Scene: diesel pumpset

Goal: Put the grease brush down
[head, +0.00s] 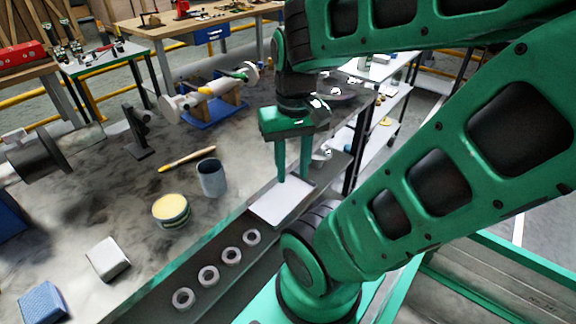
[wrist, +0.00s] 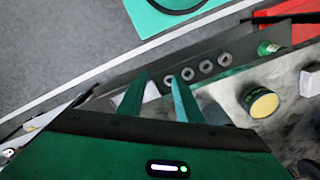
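The grease brush (head: 187,159), with a light wooden handle, lies on the worktop behind and left of a grey cup (head: 212,177). It does not show in the wrist view. My gripper (head: 294,178) points down over a white tray (head: 270,211) at the front edge of the bench, well to the right of the brush. Its two green fingers are apart with nothing held between them; the wrist view also shows the gap between the fingertips (wrist: 157,82). I cannot tell whether the fingertips touch the tray.
A yellow-topped tin (head: 171,208) stands in front of the cup. Several grey rings (head: 231,255) sit in a row along the front ledge. A white block (head: 108,259) and a blue block (head: 43,302) lie at the front left. A black stand (head: 138,133) is behind.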

